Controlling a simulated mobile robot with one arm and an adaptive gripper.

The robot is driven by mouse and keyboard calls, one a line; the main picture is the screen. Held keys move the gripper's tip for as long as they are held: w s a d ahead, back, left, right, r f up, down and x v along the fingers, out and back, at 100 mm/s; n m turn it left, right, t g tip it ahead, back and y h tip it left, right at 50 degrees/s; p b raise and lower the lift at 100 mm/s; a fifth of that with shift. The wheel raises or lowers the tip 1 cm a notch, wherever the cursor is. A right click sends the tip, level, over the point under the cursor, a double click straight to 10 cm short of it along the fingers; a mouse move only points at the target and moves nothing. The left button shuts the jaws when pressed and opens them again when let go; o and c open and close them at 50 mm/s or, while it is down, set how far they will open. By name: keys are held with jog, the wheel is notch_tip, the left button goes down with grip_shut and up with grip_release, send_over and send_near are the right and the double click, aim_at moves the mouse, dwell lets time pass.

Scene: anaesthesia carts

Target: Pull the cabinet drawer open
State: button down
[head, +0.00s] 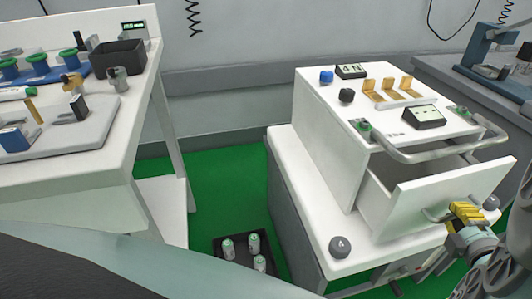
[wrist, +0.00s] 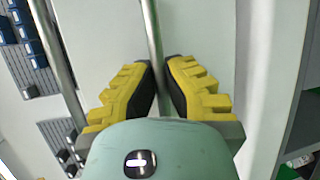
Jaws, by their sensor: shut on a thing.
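The white cabinet (head: 325,145) stands right of centre in the head view. Its drawer (head: 412,203) is pulled out, with a gap showing behind the front panel. My gripper (head: 467,212), with yellow fingers, is at the metal drawer handle (head: 430,215) on that panel. In the wrist view the fingers (wrist: 160,88) are shut on the handle bar (wrist: 152,40), which runs between them.
A metal rail (head: 440,155) curves above the drawer. A grey knob (head: 339,247) sits on the lower ledge. A dark bin (head: 232,262) with cans stands on the green floor. A white cart (head: 100,155) is at left, a grey bench (head: 450,80) at right.

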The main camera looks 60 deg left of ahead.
jog(key=s+d+b, duration=0.1)
jog(key=s+d, duration=0.2)
jog(key=d, duration=0.5)
jog(key=s+d+b, duration=0.1)
jog(key=s+d, duration=0.2)
jog(key=d, duration=0.6)
jog(key=shift+d+f, duration=0.15)
jog(key=shift+d, duration=0.05)
jog(key=shift+s, duration=0.1)
jog(key=c, duration=1.1)
grip_release()
jog(key=shift+c, duration=0.2)
jog(key=shift+o, duration=0.6)
jog(key=v, duration=1.1)
jog(key=shift+s+d, duration=0.25)
jog(key=shift+d, duration=0.05)
jog(key=shift+r, duration=0.25)
